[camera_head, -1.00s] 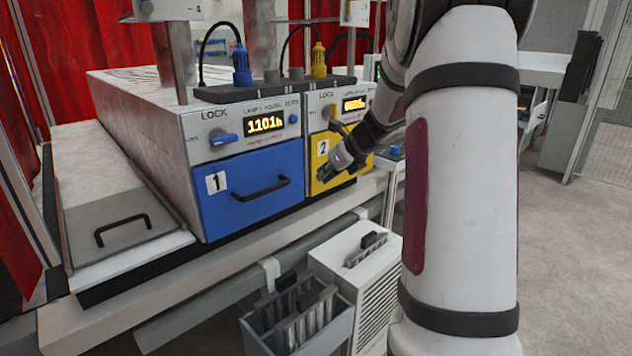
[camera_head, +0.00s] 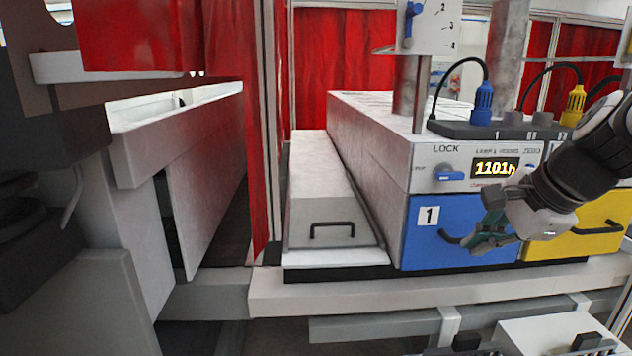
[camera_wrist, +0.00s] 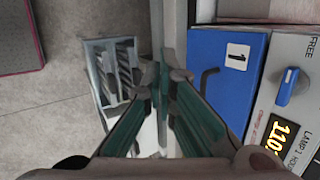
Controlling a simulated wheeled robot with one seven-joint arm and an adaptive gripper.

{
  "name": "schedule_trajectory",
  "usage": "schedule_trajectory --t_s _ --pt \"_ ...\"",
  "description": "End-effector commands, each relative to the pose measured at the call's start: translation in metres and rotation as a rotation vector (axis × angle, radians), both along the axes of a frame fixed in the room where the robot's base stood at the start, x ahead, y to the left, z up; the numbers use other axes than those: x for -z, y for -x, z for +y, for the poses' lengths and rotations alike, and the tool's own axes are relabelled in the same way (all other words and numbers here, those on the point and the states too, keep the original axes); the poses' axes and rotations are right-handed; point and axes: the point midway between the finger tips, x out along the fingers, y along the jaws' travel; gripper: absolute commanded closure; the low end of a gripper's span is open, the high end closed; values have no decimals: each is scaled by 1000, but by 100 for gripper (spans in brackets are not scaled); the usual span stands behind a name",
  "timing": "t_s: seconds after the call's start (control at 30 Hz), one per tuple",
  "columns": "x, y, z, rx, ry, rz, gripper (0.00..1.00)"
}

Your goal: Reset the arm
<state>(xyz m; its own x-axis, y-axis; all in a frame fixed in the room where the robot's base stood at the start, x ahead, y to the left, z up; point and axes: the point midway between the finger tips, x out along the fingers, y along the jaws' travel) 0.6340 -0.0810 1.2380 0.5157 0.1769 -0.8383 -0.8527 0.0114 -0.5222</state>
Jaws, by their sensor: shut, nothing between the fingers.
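My gripper (camera_head: 468,246) is shut and empty. In the head view it appears in front of the blue drawer (camera_head: 418,255) marked 1 and hides most of its black handle (camera_head: 449,237). In the wrist view the green-padded fingers (camera_wrist: 160,72) meet at the tips, and the blue drawer (camera_wrist: 235,103) lies to their right, its handle (camera_wrist: 207,78) apart from them. My forearm enters from the right edge of the head view, partly covering the yellow drawer (camera_head: 602,240). Both drawers look closed.
The grey machine has a blue lock knob (camera_head: 449,175) and a lit display (camera_head: 495,168). A grey bin with dark slats (camera_wrist: 113,75) stands below. Grey floor (camera_wrist: 70,110) looks open.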

Motion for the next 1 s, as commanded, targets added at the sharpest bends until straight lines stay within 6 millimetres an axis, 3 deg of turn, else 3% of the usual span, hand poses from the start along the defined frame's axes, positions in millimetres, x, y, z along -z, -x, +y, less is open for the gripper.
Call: schedule_trajectory --t_s 0.03,0.2,0.43,0.63,1.0 --pt "-4 20 22 -143 89 -11 100" --pt "-2 87 65 -620 400 -35 100" --pt "11 156 82 -1125 747 -56 100" --pt "18 178 80 -1306 878 -57 100" --pt "18 179 80 -1319 886 -56 100"
